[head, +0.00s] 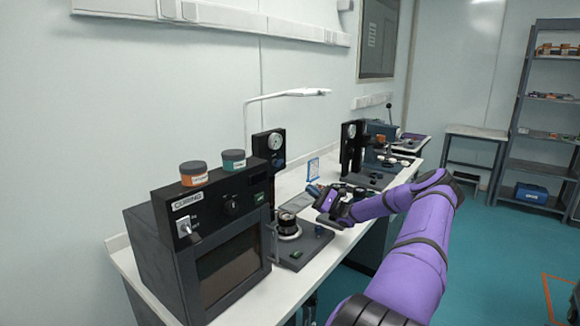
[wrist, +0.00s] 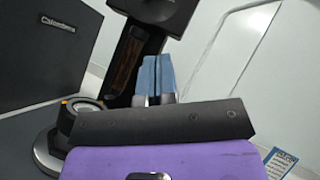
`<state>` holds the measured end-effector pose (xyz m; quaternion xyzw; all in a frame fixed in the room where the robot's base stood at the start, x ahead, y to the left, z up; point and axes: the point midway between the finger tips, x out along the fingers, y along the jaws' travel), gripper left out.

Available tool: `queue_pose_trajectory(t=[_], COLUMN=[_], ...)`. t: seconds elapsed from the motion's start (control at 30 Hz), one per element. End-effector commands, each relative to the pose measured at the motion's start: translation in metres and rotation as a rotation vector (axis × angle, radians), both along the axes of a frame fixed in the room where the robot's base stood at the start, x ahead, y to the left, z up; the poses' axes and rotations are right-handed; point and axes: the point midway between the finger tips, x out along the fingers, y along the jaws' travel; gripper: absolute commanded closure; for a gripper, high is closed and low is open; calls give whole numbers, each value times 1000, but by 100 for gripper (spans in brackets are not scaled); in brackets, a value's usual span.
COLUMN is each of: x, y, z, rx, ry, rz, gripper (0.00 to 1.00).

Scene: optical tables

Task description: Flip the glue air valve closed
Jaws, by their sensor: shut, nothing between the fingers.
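My gripper (head: 312,189) reaches over the bench from the right, close to the nearer black gauge station (head: 268,150). In the wrist view its two blue fingers (wrist: 156,76) are together, with nothing seen between them. Behind the fingers in that view stands a dark column (wrist: 128,62) with a black housing (wrist: 160,10) on top. A round pressure gauge (head: 275,141) faces out from the nearer station. I cannot make out the glue air valve or its lever position in either view. Whether the fingertips touch anything is unclear.
The dark curing oven (head: 225,270) stands at the front left with an orange-labelled jar (head: 193,174) and a teal-labelled jar (head: 233,160) on top. A round fixture (head: 288,226) sits below the nearer station. A second gauge station (head: 350,140) stands farther back. The floor at right is clear.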

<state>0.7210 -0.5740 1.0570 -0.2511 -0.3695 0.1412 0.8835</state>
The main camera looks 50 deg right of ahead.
Motion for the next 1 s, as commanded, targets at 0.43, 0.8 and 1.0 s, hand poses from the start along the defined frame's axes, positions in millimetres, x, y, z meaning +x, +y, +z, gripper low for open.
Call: queue_pose_trajectory(t=[0.43, 0.8, 1.0], x=[-3, 26, 51], y=[-2, 17, 33], z=[0, 27, 49], rx=[33, 32, 31], ry=[-12, -11, -12], rz=[11, 14, 12], gripper=[100, 100, 100])
